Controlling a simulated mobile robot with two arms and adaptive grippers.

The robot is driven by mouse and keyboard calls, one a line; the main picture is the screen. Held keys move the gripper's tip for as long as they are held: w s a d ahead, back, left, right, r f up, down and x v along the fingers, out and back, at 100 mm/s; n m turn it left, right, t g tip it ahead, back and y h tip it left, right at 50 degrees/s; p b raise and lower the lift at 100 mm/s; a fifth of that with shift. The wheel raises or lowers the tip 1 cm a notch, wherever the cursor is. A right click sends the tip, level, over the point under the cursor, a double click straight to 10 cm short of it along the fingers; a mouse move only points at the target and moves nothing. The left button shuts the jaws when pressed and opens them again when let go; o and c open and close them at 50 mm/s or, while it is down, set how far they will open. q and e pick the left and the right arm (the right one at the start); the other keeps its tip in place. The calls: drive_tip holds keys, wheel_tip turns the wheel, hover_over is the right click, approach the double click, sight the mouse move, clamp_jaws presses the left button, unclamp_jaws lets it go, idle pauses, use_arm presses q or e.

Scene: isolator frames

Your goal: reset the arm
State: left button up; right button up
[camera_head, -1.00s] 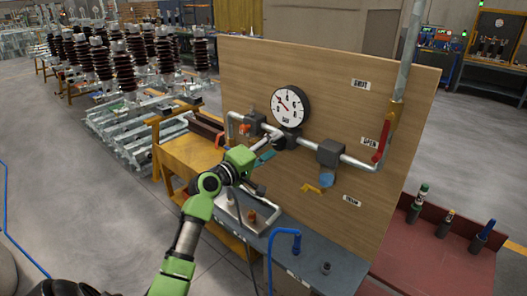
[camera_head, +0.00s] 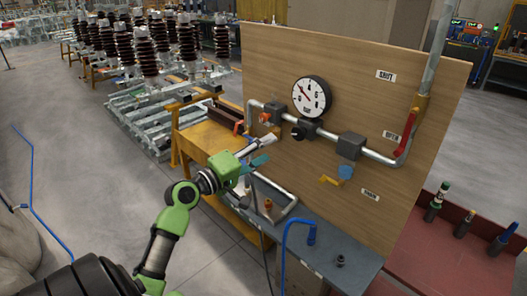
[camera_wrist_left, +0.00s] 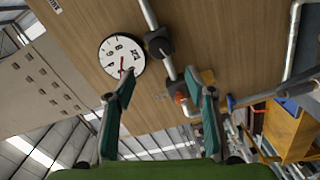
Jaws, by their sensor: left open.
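My green left arm comes in from the lower left of the head view. Its left gripper (camera_head: 266,152) is open and empty, in front of the wooden panel (camera_head: 350,75), below and left of the round pressure gauge (camera_head: 311,96). In the left wrist view the two teal fingers of the gripper (camera_wrist_left: 164,92) stand wide apart with nothing between them. The gauge (camera_wrist_left: 122,57) shows beyond the left finger there, and the pipe (camera_wrist_left: 167,65) runs between the fingers, apart from them. My right gripper is not in view.
The panel carries pipework, a red lever (camera_head: 405,138) and a yellow handle (camera_head: 331,180). Below it is a grey bench (camera_head: 345,266) with a blue hooked hose (camera_head: 288,232). An orange bench (camera_head: 205,140) stands left of the panel. Open floor (camera_head: 95,170) lies at the left.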

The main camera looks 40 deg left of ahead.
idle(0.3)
use_arm(q)
drive_tip(key=s+d+f+m+g+y+b, duration=0.1)
drive_tip(key=s+f+g+b, duration=0.15)
drive_tip(key=f, duration=1.75)
drive_tip(key=s+d+f+m+g+y+b, duration=0.15)
drive_tip(key=f+g, duration=0.25)
drive_tip(key=f, duration=1.5)
drive_tip(key=s+d+f+m+g+b, duration=0.1)
drive_tip(key=s+d+f+m+g, duration=0.3)
drive_tip(key=f, duration=0.6)
drive_tip(key=s+d+f+n+b, duration=0.1)
drive_tip(key=s+d+f+b, duration=0.1)
drive_tip(key=s+f, duration=0.7)
drive_tip(key=s+d+f+m+g+b, duration=0.2)
drive_tip(key=s+d+f+m, duration=0.3)
drive_tip(key=s+f, duration=0.6)
drive_tip(key=s+d+f+m+g+b, duration=0.2)
drive_tip(key=s+d+f+m+g, duration=0.2)
drive_tip(key=s+d+f, duration=0.3)
drive_tip(key=s+f+m+h, duration=0.1)
drive_tip(key=s+f, duration=0.4)
drive_tip(key=s, duration=0.7)
drive_tip(key=shift+d+f+m, duration=0.15)
drive_tip(key=shift+d+m, duration=0.05)
drive_tip(key=shift+m, duration=0.15)
drive_tip(key=shift+g, duration=0.25)
